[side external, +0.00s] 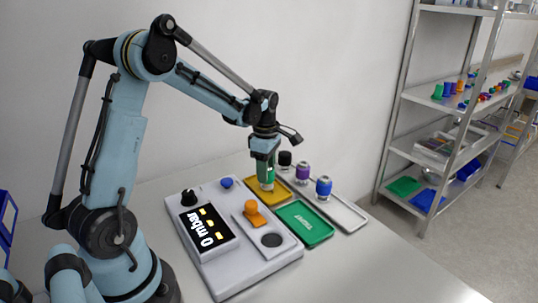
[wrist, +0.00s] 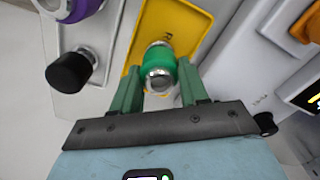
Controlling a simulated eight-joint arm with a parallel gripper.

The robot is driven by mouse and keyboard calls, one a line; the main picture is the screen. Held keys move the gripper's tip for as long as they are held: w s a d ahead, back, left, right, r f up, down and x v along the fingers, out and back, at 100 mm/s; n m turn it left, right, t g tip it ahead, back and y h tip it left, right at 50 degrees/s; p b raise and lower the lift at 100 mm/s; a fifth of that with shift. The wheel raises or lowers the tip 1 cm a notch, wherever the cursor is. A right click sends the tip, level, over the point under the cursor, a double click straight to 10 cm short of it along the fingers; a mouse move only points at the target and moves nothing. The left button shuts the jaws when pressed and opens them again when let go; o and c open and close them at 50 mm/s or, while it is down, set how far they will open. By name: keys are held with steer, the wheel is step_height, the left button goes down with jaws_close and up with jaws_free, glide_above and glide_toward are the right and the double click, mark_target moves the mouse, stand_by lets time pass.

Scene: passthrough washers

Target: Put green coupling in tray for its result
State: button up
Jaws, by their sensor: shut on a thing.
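My gripper (side external: 266,162) is shut on the green coupling (wrist: 158,62), which has a metal end and sits between the green fingertips in the wrist view. In the side view the coupling (side external: 266,178) hangs upright from the jaws, over the yellow tray (side external: 282,198). Its lower end is at or just above the tray floor; I cannot tell if it touches. The yellow tray also shows in the wrist view (wrist: 188,28), its lettering partly hidden. A green tray (side external: 318,236) with small lettering lies empty nearer the camera.
A pale tray (side external: 347,216) behind holds a black-topped (side external: 285,158), a purple (side external: 303,172) and a blue coupling (side external: 323,187). The test unit (side external: 240,275), its display (side external: 207,229) reading 0 mbar, bears an orange-topped part (side external: 251,208). The table's front right is clear.

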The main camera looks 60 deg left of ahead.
steer(key=shift+f, duration=0.15)
steer(key=o, duration=1.2)
steer(key=shift+o, duration=0.2)
step_height(320, 180, up, 12)
steer(key=s+d+m+t, duration=0.2)
steer(key=d+m, duration=0.3)
steer(key=m, duration=0.3)
steer(key=s+d+f+m+t, duration=0.1)
steer(key=s+d+m+t, duration=0.1)
steer(key=s+d+m, duration=0.3)
steer(key=s+d+f+m+t, duration=0.1)
steer(key=s+d+m+t, duration=0.2)
steer(key=d+m, duration=0.3)
steer(key=shift+s+d+m, duration=0.2)
steer(key=shift+s+m, duration=0.15)
steer(key=shift+m, duration=2.55)
